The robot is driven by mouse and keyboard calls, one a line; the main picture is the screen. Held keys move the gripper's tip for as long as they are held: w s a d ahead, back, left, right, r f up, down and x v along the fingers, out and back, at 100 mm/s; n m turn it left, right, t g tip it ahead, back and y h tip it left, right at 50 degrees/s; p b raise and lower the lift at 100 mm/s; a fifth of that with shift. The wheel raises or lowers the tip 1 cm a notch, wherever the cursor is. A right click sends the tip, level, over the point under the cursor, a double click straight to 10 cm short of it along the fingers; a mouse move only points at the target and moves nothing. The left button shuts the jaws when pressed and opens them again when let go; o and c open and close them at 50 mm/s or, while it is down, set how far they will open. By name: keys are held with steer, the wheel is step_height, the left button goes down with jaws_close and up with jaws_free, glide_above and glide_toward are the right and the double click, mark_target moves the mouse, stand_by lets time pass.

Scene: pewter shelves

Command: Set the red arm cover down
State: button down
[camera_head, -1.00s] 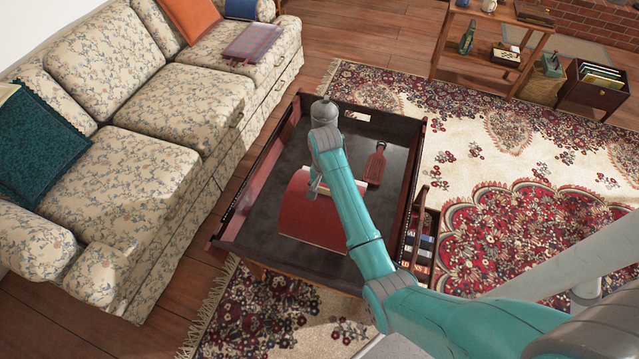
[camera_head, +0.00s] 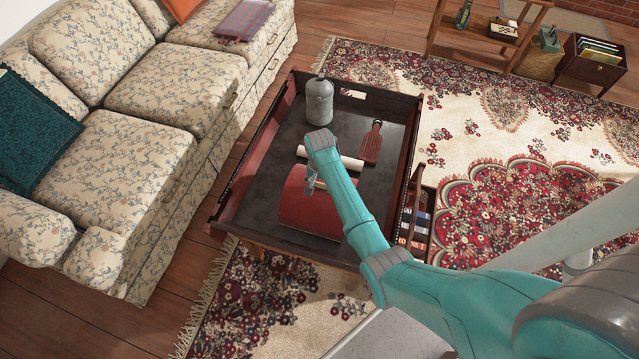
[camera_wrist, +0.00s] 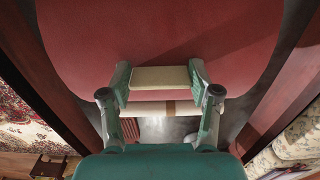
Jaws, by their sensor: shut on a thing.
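The red arm cover (camera_head: 308,207) is a curved red sheet over the near part of the dark tray table (camera_head: 262,190) in the head view. My gripper (camera_head: 312,183) is at its far edge. In the wrist view the red cover (camera_wrist: 160,35) fills the top, and my gripper (camera_wrist: 160,82) is shut on its cream edge, one finger at each end of the strip. The cover's underside is hidden, so I cannot tell whether it touches the tray.
On the tray table stand a grey bottle (camera_head: 319,101), a dark red paddle-shaped board (camera_head: 371,145) and a cream roll (camera_head: 350,162) just beyond the cover. The tray has raised rims. A floral sofa (camera_head: 130,150) is at the left. Shelves (camera_head: 485,35) stand at the back right.

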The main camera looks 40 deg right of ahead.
steer(key=shift+c, duration=1.2)
jaws_free()
steer(key=shift+f, duration=0.1)
step_height(320, 180, up, 12)
